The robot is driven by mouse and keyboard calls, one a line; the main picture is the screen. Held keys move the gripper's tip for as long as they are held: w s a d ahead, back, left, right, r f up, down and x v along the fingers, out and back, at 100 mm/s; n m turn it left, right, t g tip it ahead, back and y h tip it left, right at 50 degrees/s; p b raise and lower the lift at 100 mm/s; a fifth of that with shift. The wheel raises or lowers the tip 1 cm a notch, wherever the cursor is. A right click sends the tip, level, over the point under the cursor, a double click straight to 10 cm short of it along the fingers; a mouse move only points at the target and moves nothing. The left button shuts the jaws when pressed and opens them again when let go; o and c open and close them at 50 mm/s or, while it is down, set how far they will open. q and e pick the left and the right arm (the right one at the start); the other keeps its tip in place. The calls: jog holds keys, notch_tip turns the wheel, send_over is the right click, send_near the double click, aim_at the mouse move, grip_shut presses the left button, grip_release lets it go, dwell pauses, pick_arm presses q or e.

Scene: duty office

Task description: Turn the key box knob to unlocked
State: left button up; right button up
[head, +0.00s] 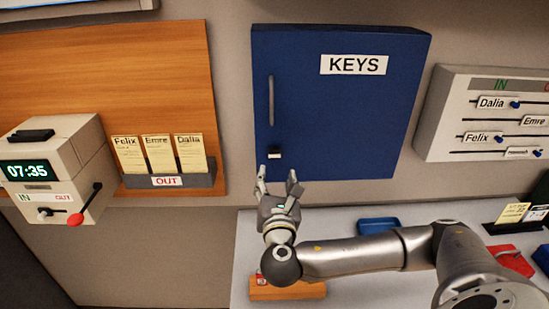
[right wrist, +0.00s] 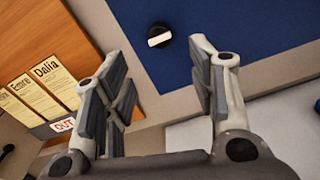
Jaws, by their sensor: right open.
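The blue key box (head: 340,110), labelled KEYS, hangs on the wall with a long vertical handle (head: 271,100) near its left edge. Its small black knob with a white bar (head: 274,154) sits below the handle. In the right wrist view the knob (right wrist: 159,36) lies beyond the fingertips, its white bar close to horizontal and slightly tilted. My right gripper (head: 278,175) is open and empty just below the knob, apart from it; its spread fingers also show in the right wrist view (right wrist: 160,85). My left gripper is not in view.
A time clock (head: 62,165) and an OUT card rack (head: 168,181) are at left. An IN board (head: 490,115) with sliders is at right. Below, a desk (head: 345,293) holds a blue tray (head: 378,224), a wooden block (head: 288,291) and red items (head: 510,259).

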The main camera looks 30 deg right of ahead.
aim_at(274, 158)
jog(key=p+x, duration=0.3)
jog(key=x, duration=0.5)
jog(key=shift+r, duration=0.1)
jog(key=shift+w+d, duration=0.25)
jog(key=shift+w, duration=0.25)
jog(key=c, duration=1)
